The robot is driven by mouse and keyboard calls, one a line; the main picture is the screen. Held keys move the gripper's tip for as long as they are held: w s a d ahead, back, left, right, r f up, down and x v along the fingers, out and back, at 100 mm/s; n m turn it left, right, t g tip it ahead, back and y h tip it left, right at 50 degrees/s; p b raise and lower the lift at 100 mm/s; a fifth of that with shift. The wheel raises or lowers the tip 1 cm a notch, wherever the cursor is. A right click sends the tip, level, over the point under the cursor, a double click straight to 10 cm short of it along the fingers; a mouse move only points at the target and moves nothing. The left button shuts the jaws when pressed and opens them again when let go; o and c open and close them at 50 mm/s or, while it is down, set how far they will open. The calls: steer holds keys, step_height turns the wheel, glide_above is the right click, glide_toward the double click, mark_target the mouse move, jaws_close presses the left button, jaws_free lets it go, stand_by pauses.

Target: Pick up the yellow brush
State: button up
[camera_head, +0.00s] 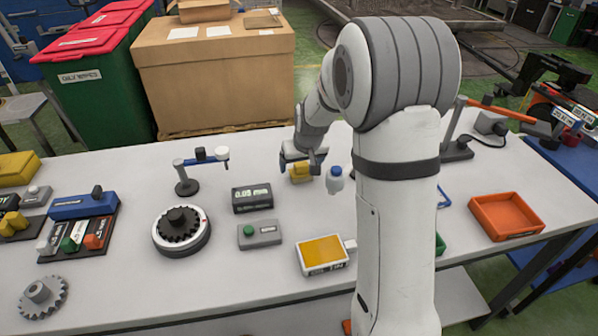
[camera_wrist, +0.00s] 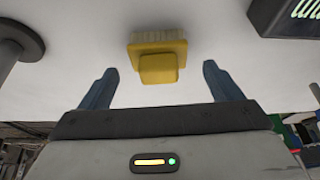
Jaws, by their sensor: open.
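The yellow brush (camera_head: 300,172) stands on the white table near its far edge, partly hidden by my gripper in the head view. In the wrist view the yellow brush (camera_wrist: 158,60) shows its yellow body and pale bristles, lying ahead of and between the fingertips. My gripper (camera_head: 303,160) is open and empty, with its two blue-grey fingers (camera_wrist: 160,80) spread to either side of the brush. I cannot tell whether either finger touches it; gaps show on both sides.
A small white bottle with a blue cap (camera_head: 334,180) stands just right of the brush. A digital display box (camera_head: 252,198) and a stand with a blue arm (camera_head: 187,180) are to the left. An orange tray (camera_head: 505,216) lies at the right. Bare table lies in front of the brush.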

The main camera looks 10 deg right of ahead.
mark_target(301, 164)
steer(key=x, duration=0.3)
steer(key=shift+w+f, duration=0.1)
steer(key=shift+w, duration=0.1)
steer(key=shift+c, duration=0.5)
steer(key=c, duration=1)
step_height(301, 164, up, 10)
steer(key=shift+r, duration=0.1)
steer(key=o, duration=0.5)
steer(key=shift+c, duration=0.2)
steer(key=c, duration=0.3)
